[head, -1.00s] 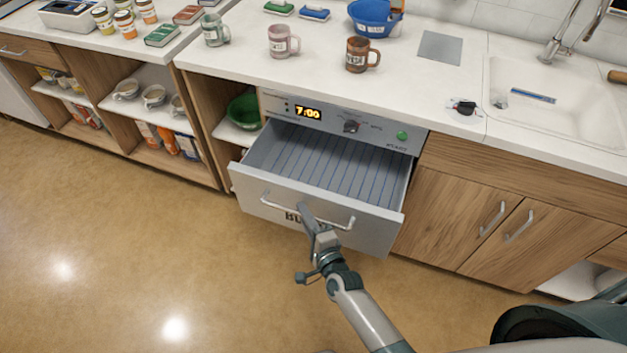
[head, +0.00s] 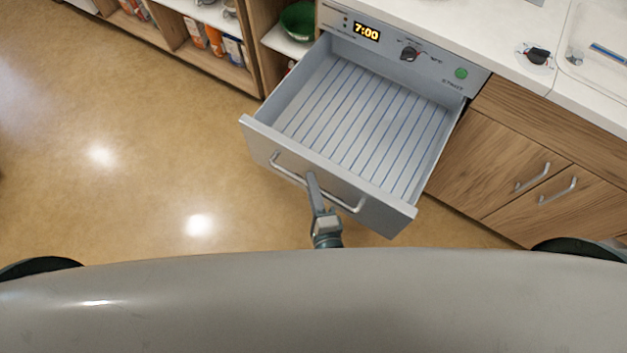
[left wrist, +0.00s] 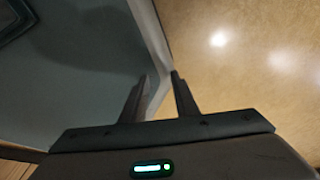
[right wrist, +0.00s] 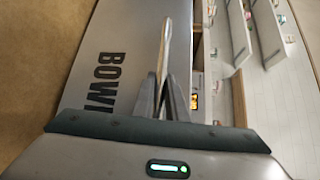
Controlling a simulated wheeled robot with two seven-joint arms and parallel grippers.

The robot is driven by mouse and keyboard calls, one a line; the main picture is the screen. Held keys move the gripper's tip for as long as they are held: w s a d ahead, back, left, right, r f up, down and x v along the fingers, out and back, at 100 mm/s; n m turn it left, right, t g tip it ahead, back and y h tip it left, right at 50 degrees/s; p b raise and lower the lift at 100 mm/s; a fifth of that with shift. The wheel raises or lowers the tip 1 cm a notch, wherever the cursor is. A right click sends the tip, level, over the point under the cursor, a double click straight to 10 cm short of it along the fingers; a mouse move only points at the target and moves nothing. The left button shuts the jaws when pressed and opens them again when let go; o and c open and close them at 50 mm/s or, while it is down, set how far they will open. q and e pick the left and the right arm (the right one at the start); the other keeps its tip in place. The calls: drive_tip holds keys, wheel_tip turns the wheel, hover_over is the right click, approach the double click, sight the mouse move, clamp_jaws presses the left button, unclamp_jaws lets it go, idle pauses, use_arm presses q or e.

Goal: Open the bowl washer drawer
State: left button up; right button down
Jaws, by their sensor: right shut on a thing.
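The bowl washer drawer (head: 375,125) stands pulled far out of its grey housing and is empty, with a ribbed floor with blue lines. Its front (head: 385,212) carries a silver bar handle (head: 290,172). My right gripper (head: 312,180) is shut on this handle. In the right wrist view the fingers (right wrist: 165,85) close around the handle bar (right wrist: 168,42), beside the dark lettering on the drawer front (right wrist: 100,45). My left gripper (left wrist: 158,90) is open and empty, fingers apart, away from the drawer. It is not visible in the head view.
The washer panel (head: 432,62) has a lit display, a knob and a green button. A shelf with a green bowl (head: 298,20) is on its left. A wooden cabinet (head: 500,165) is on its right. Bare floor (head: 150,130) lies left of the drawer.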

drive_tip(key=c, duration=2)
unclamp_jaws()
drive_tip(key=shift+c, duration=0.2)
drive_tip(key=shift+s, duration=0.1)
